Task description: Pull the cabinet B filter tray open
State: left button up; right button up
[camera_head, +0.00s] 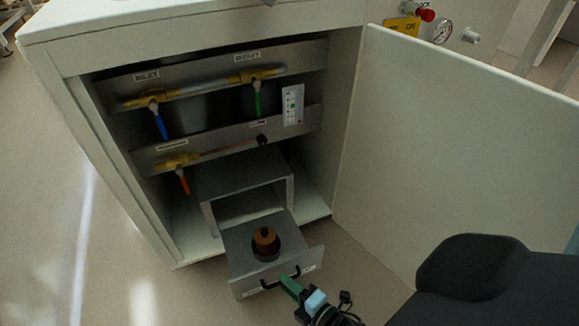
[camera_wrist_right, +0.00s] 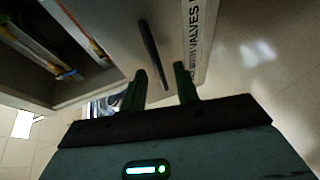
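The filter tray (camera_head: 238,268) is a grey drawer standing out of its housing (camera_head: 245,172) at the bottom of the open cabinet (camera_head: 190,45). A brown-orange filter (camera_head: 265,241) stands in a dark round seat on it. A black handle (camera_head: 281,279) is on the tray's front; it also shows in the wrist view (camera_wrist_right: 151,53). My right gripper (camera_head: 289,285) is at the handle. Its green fingers (camera_wrist_right: 160,86) are apart, with the handle's near end between them in the picture; contact cannot be told. My left gripper is not in view.
The cabinet door (camera_head: 450,150) stands open on the right. Inside are a blue lever (camera_head: 160,124), a green lever (camera_head: 257,103) and an orange lever (camera_head: 183,182) on pipes. A gauge (camera_head: 442,32) and red knob (camera_head: 427,15) are above. The floor (camera_head: 60,240) at left is clear.

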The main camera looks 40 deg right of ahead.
jog(key=a+p+v, duration=0.1)
jog(key=p+v, duration=0.1)
jog(key=v, duration=0.5)
jog(key=shift+s+d, duration=0.4)
jog(key=shift+d, duration=0.1)
